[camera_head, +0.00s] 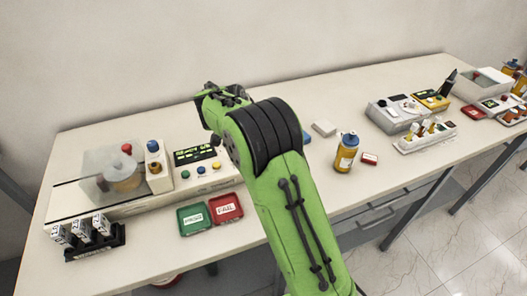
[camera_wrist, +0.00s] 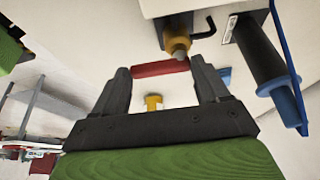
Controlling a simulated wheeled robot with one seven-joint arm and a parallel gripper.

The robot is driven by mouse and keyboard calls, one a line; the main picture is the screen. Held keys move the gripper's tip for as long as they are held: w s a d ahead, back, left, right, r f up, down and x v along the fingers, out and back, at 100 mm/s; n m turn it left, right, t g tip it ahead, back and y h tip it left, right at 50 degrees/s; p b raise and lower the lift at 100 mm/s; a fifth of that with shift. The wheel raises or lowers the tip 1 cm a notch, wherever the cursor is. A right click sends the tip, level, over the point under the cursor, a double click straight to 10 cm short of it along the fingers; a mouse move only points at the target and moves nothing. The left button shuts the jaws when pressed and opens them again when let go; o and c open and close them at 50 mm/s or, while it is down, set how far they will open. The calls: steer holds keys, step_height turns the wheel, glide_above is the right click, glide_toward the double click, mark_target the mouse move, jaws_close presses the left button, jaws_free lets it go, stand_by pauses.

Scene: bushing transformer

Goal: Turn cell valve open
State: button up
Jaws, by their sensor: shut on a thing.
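In the wrist view my gripper (camera_wrist: 161,75) has one dark finger on each side of a red bar-shaped handle (camera_wrist: 158,69) and is shut on it. Just beyond the handle is an orange-brown fitting with a grey tip (camera_wrist: 178,43), under a pale housing. I take these for the cell valve, but cannot tell how they join or how far the valve is turned. In the head view my green arm covers the gripper's fingers and the handle.
In the wrist view a black rod with a blue end (camera_wrist: 270,70) is close on the right. An amber bottle (camera_head: 346,155) stands right of my arm.

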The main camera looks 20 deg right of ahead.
steer(key=o, duration=1.1)
steer(key=shift+c, duration=0.2)
steer(key=p+v, duration=0.7)
steer(key=v, duration=0.9)
steer(key=shift+w+f, duration=0.1)
steer(key=shift+f, duration=0.05)
